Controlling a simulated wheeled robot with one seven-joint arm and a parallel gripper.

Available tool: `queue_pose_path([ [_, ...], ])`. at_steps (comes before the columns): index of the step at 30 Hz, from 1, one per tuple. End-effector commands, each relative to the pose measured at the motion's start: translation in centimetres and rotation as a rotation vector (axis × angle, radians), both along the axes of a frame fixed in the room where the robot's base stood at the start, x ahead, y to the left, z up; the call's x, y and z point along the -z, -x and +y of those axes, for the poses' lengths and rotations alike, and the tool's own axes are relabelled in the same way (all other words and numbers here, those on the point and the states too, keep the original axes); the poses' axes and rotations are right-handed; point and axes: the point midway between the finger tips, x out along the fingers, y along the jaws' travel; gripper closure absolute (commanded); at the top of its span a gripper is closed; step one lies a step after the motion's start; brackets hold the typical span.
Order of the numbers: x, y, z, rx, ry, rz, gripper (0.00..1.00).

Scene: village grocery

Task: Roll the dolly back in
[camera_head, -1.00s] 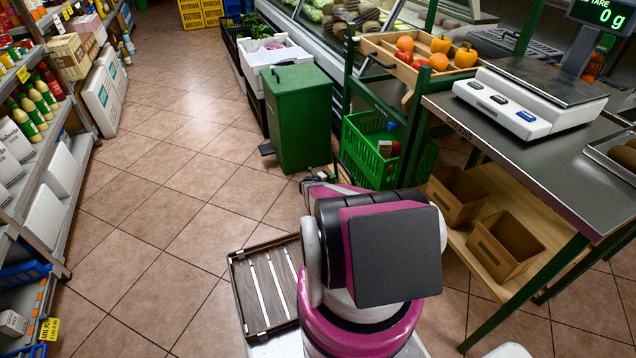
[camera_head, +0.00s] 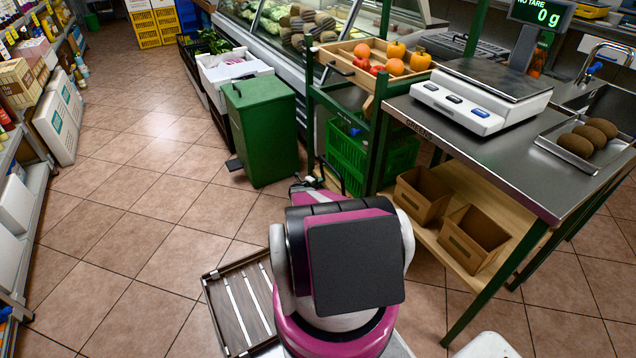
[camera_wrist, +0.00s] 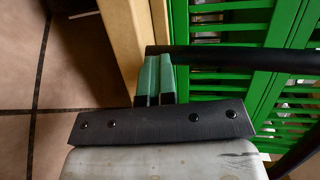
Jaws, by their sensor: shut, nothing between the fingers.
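My gripper (camera_head: 312,183) reaches out low in front of the stand, mostly hidden behind my own arm in the head view. In the wrist view its narrow green-tipped fingers (camera_wrist: 156,75) are together, with nothing between them. They are close to a pale wooden board (camera_wrist: 128,40) and a dark bar (camera_wrist: 230,59); I cannot tell whether they touch either.
A green pedal bin (camera_head: 262,130) stands left of the stand. A steel table (camera_head: 500,150) with a scale (camera_head: 482,100) and two cardboard boxes (camera_head: 470,240) below is on the right. Grocery shelves (camera_head: 30,190) line the left. The tiled aisle (camera_head: 140,190) between is clear.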

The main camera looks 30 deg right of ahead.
Motion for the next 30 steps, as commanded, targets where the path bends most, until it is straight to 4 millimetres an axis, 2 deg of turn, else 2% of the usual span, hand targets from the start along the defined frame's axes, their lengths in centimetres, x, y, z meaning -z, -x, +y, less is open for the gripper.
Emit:
queue_pose_path([
  [1, 0.1, -0.1, -0.7, 0.008, 0.001, -0.002, 1.00],
  [5, 0.1, -0.1, -0.8, 0.011, 0.001, -0.003, 1.00],
  [11, 0.2, 0.5, 0.4, 0.009, 0.001, -0.002, 1.00],
  [17, 0.6, 1.9, 4.4, 0.002, 0.000, 0.001, 1.00],
  [24, -0.4, 3.1, 9.4, 0.000, 0.001, 0.000, 1.00],
  [30, -0.8, 3.9, 12.3, 0.000, 0.000, 0.000, 1.00],
])
